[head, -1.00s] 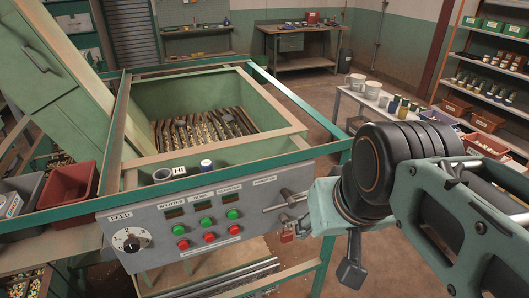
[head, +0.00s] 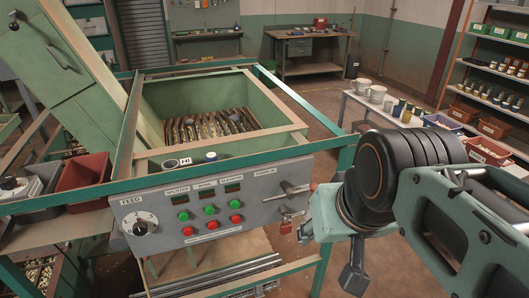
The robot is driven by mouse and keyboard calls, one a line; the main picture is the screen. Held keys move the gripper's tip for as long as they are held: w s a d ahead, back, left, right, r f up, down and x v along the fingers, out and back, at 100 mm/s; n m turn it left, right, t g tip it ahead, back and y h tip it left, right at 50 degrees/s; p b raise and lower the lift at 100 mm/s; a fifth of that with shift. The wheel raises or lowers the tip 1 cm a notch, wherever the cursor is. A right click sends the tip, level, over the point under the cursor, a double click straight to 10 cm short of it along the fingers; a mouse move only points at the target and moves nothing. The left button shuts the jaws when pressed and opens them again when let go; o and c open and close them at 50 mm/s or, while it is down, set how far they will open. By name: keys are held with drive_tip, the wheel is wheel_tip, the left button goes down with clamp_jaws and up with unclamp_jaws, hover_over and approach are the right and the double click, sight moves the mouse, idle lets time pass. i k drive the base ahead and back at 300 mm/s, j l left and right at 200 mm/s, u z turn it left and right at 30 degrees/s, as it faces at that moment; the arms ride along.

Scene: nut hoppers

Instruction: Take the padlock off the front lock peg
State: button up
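The small red padlock (head: 286,226) hangs at the right end of the grey control panel in the head view. It hangs at the front lock peg (head: 287,212), just below a metal lever handle (head: 288,191). Details of its shackle are too small to tell. My gripper (head: 354,272) is to the right of the padlock and apart from it, in front of the panel's right end. One dark finger points down; the other finger is not clearly seen. I cannot tell whether it is open or shut, and no held object shows.
The panel (head: 215,240) carries a feed dial (head: 145,223) and green and red buttons. Behind it is the green hopper (head: 265,114) with slats and nuts. A green frame rail (head: 330,143) runs above. A red bin (head: 84,176) stands left; a white table (head: 366,105) stands behind my arm.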

sight(286, 227)
drive_tip(key=i, duration=0.4)
drive_tip(key=i+j+z, duration=0.1)
drive_tip(key=j+z, duration=0.15)
drive_tip(key=j, duration=0.35)
drive_tip(key=i+j+z, duration=0.1)
drive_tip(key=j+z, duration=0.2)
drive_tip(key=j, duration=0.3)
